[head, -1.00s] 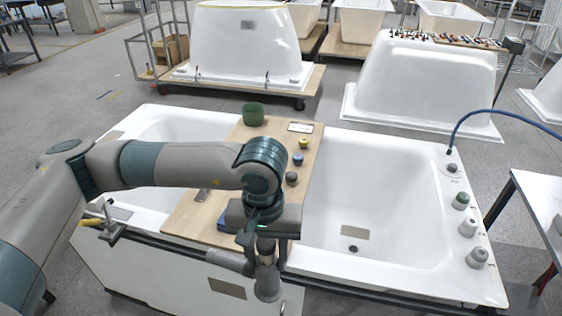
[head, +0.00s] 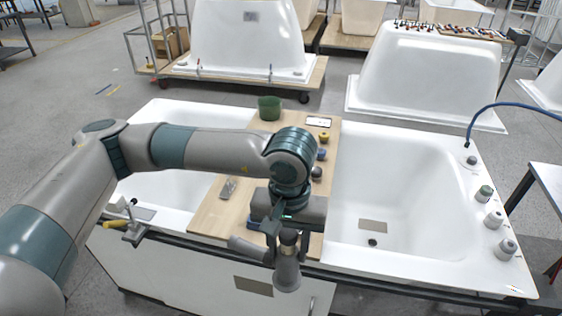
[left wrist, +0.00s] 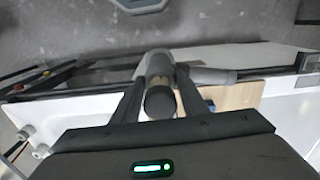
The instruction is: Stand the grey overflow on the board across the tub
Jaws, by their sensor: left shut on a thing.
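The grey overflow (head: 287,274) is a piece with a rounded body and a side arm. My left gripper (head: 288,236) is shut on it and holds it at the tub's near edge, by the front end of the board. In the left wrist view the overflow (left wrist: 160,98) sits between the two fingers, with its side arm pointing right. The wooden board (head: 213,217) lies across the white tub (head: 420,262); my left arm hides part of it. Whether the overflow touches anything below is unclear. My right gripper is not in view.
Several caps line the tub's right rim. A clamp (head: 131,230) sits at the near left rim. The board's front left is bare.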

